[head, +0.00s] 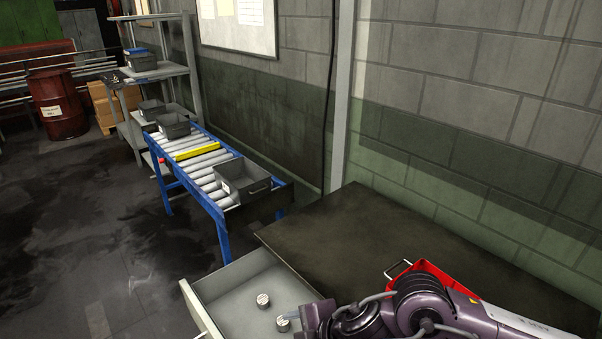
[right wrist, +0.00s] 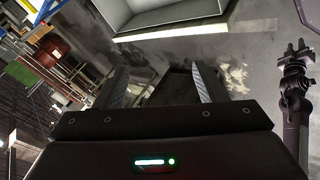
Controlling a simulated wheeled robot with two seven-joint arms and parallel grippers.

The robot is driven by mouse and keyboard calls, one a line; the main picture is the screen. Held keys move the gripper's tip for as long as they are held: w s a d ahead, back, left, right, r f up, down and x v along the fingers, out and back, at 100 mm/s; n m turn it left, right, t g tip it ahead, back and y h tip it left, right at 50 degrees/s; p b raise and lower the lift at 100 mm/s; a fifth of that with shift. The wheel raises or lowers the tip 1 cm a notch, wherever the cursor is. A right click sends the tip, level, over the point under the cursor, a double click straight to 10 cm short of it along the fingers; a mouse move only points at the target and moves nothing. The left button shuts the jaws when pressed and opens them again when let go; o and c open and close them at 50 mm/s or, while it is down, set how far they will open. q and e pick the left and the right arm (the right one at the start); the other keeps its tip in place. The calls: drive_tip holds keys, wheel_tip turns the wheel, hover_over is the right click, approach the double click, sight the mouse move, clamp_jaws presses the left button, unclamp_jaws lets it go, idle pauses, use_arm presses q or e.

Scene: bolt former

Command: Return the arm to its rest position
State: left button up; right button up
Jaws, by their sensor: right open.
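My right arm (head: 405,310) comes in from the lower right of the head view, bent over the front of the dark-topped bench (head: 375,235). Its gripper is hidden in that view. In the right wrist view my right gripper (right wrist: 163,78) is open, its two fingers wide apart with nothing between them. At the right of that view stands what looks like my other arm, with its small gripper (right wrist: 296,46) at the top; its jaw state is too small to tell. The head view does not show my left arm.
An open light-grey drawer (head: 235,285) juts from the bench, holding a small round metal part (head: 263,300) and another (head: 283,322). A red tray (head: 425,266) lies on the bench beside my arm. A blue roller conveyor (head: 222,210) with grey bins stands behind; floor at left is clear.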

wheel_tip(320, 180, up, 6)
drive_tip(key=a+m+t, duration=0.3)
drive_tip(key=m+t, duration=0.1)
drive_tip(key=m, duration=0.4)
drive_tip(key=s+d+f+m+g+h, duration=0.2)
drive_tip(key=s+d+f+m, duration=0.2)
drive_tip(key=d, duration=0.4)
drive_tip(key=s+d+f+m+g+h, duration=0.2)
drive_tip(key=s+d+f+m, duration=0.2)
drive_tip(key=d, duration=0.4)
drive_tip(key=s+d+f+m+g+h, duration=0.1)
drive_tip(key=s+d+f+m+h, duration=0.1)
drive_tip(key=s+d+f+m, duration=0.4)
wheel_tip(320, 180, down, 28)
drive_tip(key=n+g, duration=0.2)
drive_tip(key=s+d+f, duration=0.2)
drive_tip(key=s+f, duration=0.7)
drive_tip(key=s+d+f, duration=0.2)
drive_tip(key=s+f, duration=0.8)
drive_tip(key=shift+d+f+g+h+b, duration=0.2)
drive_tip(key=shift+d+g+h+b, duration=0.1)
drive_tip(key=shift+g+b, duration=0.15)
